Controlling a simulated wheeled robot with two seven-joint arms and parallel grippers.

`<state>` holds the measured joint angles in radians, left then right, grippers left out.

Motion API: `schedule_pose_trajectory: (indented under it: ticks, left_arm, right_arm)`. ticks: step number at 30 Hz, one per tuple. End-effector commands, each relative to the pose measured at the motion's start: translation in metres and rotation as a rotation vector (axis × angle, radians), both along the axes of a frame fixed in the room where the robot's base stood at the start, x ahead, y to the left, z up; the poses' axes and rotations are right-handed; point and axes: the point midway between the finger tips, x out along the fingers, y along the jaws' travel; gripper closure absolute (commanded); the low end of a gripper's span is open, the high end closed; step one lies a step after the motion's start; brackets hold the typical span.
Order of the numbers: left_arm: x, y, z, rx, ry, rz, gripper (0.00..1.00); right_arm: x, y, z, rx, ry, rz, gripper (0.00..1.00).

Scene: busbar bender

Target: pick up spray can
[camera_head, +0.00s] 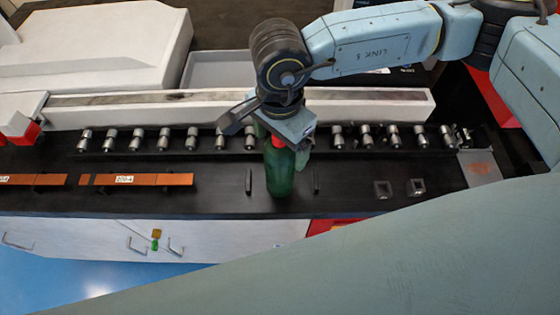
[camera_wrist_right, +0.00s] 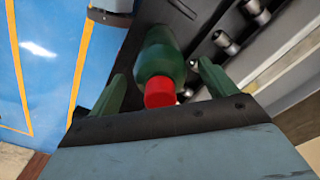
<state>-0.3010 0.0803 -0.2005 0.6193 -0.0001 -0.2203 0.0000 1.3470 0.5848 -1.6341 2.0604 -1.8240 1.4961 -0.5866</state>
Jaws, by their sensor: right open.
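The spray can is green with a red cap and stands upright on the black bench top; in the head view the can (camera_head: 280,172) is at the middle, partly hidden under my right gripper (camera_head: 287,150). In the right wrist view the spray can (camera_wrist_right: 160,65) has its red cap toward the camera, between the two green fingers of my right gripper (camera_wrist_right: 160,88). The fingers are open, one on each side of the can, with gaps visible. My left gripper is not in view.
A row of metal rollers (camera_head: 220,140) runs behind the can, with a pale beam (camera_head: 200,108) beyond. Orange copper bars (camera_head: 150,179) lie to the left. Small dark upright pegs (camera_head: 249,180) flank the can. White drawers (camera_head: 190,238) are below the bench edge.

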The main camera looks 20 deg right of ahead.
Motion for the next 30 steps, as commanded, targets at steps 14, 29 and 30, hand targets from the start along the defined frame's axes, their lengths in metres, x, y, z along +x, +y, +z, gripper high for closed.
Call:
schedule_pose_trajectory:
  ticks: [14,29,30]
  left_arm:
    - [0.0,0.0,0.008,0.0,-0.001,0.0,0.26]
    - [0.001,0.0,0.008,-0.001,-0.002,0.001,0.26]
    - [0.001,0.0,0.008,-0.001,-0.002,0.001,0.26]
  right_arm:
    - [0.0,-0.001,-0.025,0.0,0.0,-0.001,0.19]
    - [0.0,-0.001,-0.024,0.0,-0.001,-0.001,0.84]
    - [0.0,-0.001,-0.024,0.0,-0.001,-0.001,0.9]
